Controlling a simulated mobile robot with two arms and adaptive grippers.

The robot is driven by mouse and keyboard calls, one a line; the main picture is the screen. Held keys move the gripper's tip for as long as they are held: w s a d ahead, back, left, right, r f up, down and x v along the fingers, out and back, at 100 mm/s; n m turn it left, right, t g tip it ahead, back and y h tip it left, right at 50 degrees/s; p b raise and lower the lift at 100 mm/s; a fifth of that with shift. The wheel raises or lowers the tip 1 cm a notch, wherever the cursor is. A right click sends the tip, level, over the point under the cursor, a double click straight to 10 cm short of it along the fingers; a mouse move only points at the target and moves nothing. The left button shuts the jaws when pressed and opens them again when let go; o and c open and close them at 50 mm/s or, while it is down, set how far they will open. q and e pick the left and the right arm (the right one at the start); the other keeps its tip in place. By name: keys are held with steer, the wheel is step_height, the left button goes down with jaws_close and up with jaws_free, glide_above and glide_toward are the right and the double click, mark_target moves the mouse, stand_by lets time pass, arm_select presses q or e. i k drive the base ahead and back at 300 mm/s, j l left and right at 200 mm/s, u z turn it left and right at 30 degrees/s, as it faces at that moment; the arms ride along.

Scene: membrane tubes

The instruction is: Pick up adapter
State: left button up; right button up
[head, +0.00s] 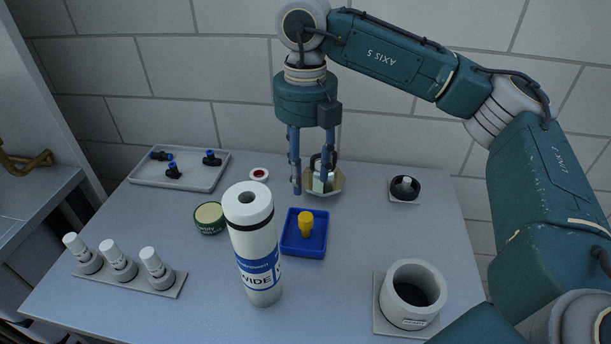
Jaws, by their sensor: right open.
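My right gripper (311,189) points straight down at the back middle of the table, its two blue fingers apart. A small whitish piece (318,185) with a black part stands on a pale angular dish (335,189) at the fingertips. The right finger partly covers it, and I cannot tell whether it lies between the fingers or behind them. No label shows which thing is the adapter; this piece is the one closest to the gripper. A yellow knobbed piece (306,224) stands in a blue tray (291,243) nearer the front. My left gripper is not in view.
A grey tray (205,181) holds black-and-blue fittings. Also here are a green tin (209,219), a rack of white-capped bottles (150,284), a white cup (410,297) and a black round holder (405,190).

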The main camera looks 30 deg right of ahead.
mark_target(71, 239)
steer(key=k+j, duration=0.5)
steer(key=k, duration=0.15)
steer(key=k+j, duration=0.5)
steer(key=k, duration=0.2)
